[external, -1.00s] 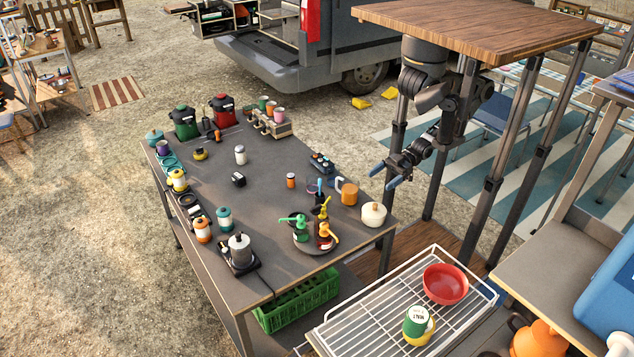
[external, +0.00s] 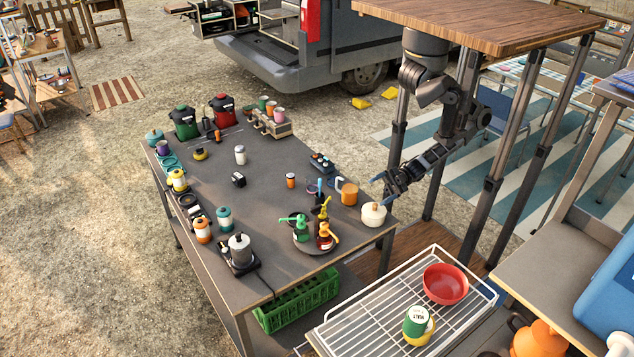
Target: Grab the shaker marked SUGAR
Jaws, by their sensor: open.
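No SUGAR lettering can be read at this size. A small white shaker with a grey top (external: 240,155) stands upright near the middle of the grey table (external: 262,215). A smaller orange container with a dark lid (external: 291,180) stands to its right and nearer the camera. I cannot tell whether either is marked SUGAR. My gripper (external: 381,189) is open and empty at the table's right edge, above and close to the cream lidded pot. It is well apart from both small containers.
Close to my gripper are the cream pot (external: 373,214) and an orange mug (external: 349,193). A turntable with pump bottles (external: 324,237) stands at the front. Canisters line the left edge; green (external: 184,122) and red (external: 222,110) pots stand at the back. The table's middle has free room.

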